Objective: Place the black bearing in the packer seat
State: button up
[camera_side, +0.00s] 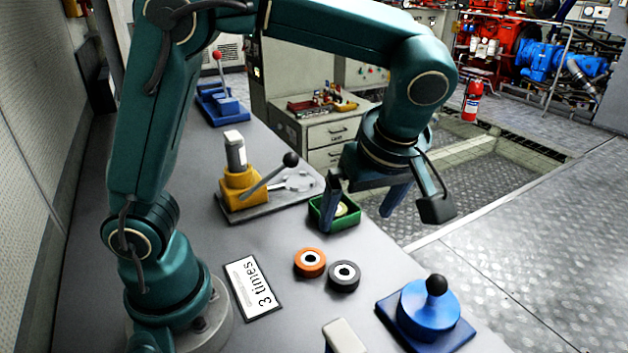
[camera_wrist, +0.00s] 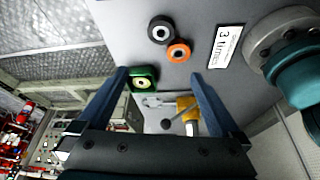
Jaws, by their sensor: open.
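The black bearing (camera_side: 331,277) lies flat on the grey bench, beside an orange bearing (camera_side: 299,263). In the wrist view the black bearing (camera_wrist: 152,26) is at top centre, beyond the fingertips. My gripper (camera_side: 358,218) is open and empty, pointing down near a green tray (camera_side: 352,222); one finger hides part of the tray. In the wrist view my gripper (camera_wrist: 160,76) is well apart from the black bearing. A blue round unit with a black knob (camera_side: 428,312) stands at the bench's front right. I cannot tell which fixture has the packer seat.
A yellow press (camera_side: 238,190) with a black-knobbed lever stands behind the bearings. The green tray holds a pale yellow ring (camera_wrist: 141,83). A "3 times" card (camera_side: 252,287) lies left of the bearings. A pale block (camera_side: 343,338) is at the front.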

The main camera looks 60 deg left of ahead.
send_over(345, 273)
jog(key=d, duration=0.3)
jog(key=f, duration=0.8)
jog(key=shift+s+a+f, duration=0.25)
jog(key=shift+f, duration=0.05)
jog(key=shift+x, duration=2.75)
jog(key=shift+d, duration=0.1)
grip_shut()
